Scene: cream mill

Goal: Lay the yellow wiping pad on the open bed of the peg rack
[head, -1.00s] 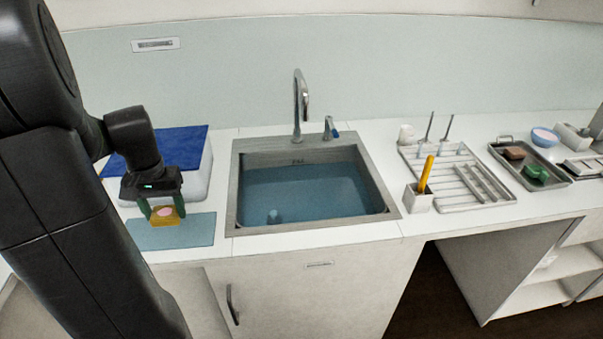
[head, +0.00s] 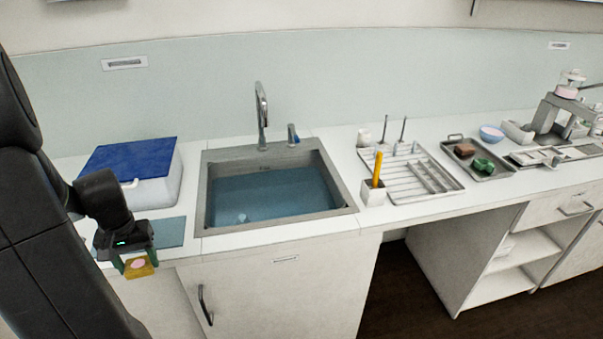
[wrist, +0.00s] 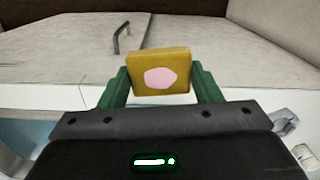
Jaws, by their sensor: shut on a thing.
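My gripper (head: 138,265) is shut on the yellow wiping pad (head: 140,271), which has a pink patch on its face. In the head view it is at the lower left, in front of the counter edge. In the wrist view the pad (wrist: 160,58) sits between the two green fingers of my gripper (wrist: 160,75). The peg rack (head: 406,198) stands on the counter to the right of the sink. Its bed of pale slats looks mostly bare, with upright pegs along its back.
A water-filled sink (head: 205,195) with a tall faucet (head: 262,115) lies between my gripper and the rack. A white holder (head: 373,194) with a yellow-handled tool stands at the rack's front left corner. A tray (head: 489,174) with brown and green pieces is right of the rack.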

